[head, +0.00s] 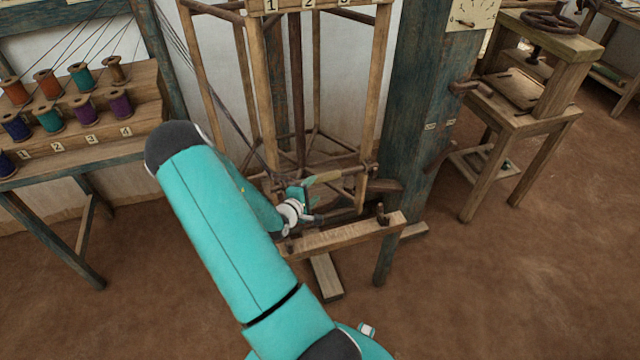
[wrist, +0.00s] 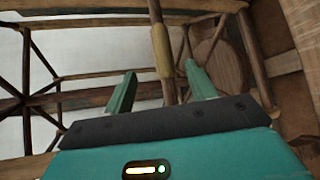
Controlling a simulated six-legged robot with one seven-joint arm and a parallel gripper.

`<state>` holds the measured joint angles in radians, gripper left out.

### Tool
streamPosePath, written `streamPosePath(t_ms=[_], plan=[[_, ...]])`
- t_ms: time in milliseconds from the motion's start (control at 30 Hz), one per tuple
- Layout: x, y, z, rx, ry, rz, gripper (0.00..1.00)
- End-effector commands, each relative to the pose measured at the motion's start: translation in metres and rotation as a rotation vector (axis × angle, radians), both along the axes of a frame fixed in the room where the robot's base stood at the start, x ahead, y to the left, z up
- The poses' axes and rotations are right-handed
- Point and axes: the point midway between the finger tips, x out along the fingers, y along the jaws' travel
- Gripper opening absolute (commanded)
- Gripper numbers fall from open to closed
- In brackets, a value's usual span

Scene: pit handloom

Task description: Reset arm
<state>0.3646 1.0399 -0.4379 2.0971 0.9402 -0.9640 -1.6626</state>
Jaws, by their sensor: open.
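My teal arm reaches from the bottom of the head view toward the wooden frame in the middle. My gripper (head: 312,198) is at the lower front of that frame, just above a wooden beam. In the wrist view my gripper (wrist: 158,85) shows two green fingers spread apart with nothing held between them. A wooden rod with a pale tan handle (wrist: 161,52) lies beyond the fingertips, in line with the gap. The handle also shows in the head view (head: 324,177), close to the gripper. Whether a finger touches it I cannot tell.
The wooden frame (head: 257,90) stands around the gripper, with a low front beam (head: 345,236). A dark blue post (head: 425,130) is on its right. A spool rack (head: 85,140) is at left, a wooden press (head: 540,85) at right. The floor at lower right is clear.

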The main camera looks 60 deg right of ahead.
Motion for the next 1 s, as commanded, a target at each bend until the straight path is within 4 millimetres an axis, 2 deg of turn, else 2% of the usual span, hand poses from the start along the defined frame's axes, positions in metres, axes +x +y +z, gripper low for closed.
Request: streamPosePath(t_ms=[100,233,667,767,833,1000], plan=[[0.002,0.024,0.007,0.000,0.000,0.003,0.56],[0.002,0.039,0.011,0.000,0.000,0.002,0.56],[0.004,0.047,0.013,0.004,-0.008,0.002,0.56],[0.017,0.053,0.017,0.042,-0.062,0.013,0.56],[0.035,0.062,0.022,0.098,-0.136,0.029,0.56],[0.094,0.105,0.046,0.311,-0.378,0.085,0.56]])
